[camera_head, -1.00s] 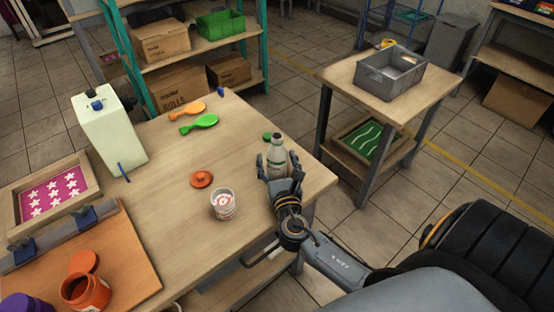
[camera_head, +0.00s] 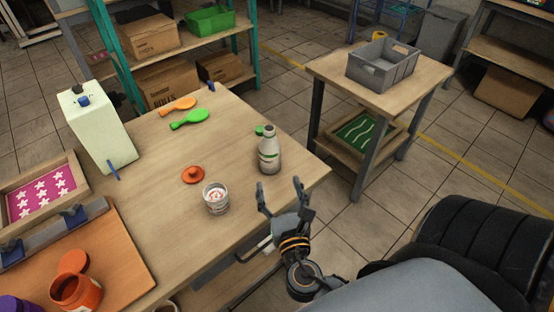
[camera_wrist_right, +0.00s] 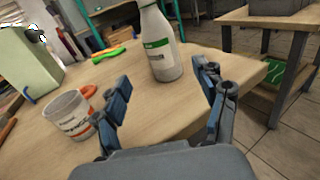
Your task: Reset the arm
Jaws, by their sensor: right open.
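My right gripper (camera_head: 283,198) is open and empty at the front right edge of the wooden table (camera_head: 240,122). In the right wrist view my right gripper (camera_wrist_right: 160,108) shows its two fingers apart, with the bottle beyond them. The white bottle with a green label (camera_head: 269,152) stands upright on the table, apart from the gripper; it also shows in the right wrist view (camera_wrist_right: 158,45). My left gripper is not in view.
A grey crate (camera_head: 383,66) stands on the side table. Floor lies between the tables.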

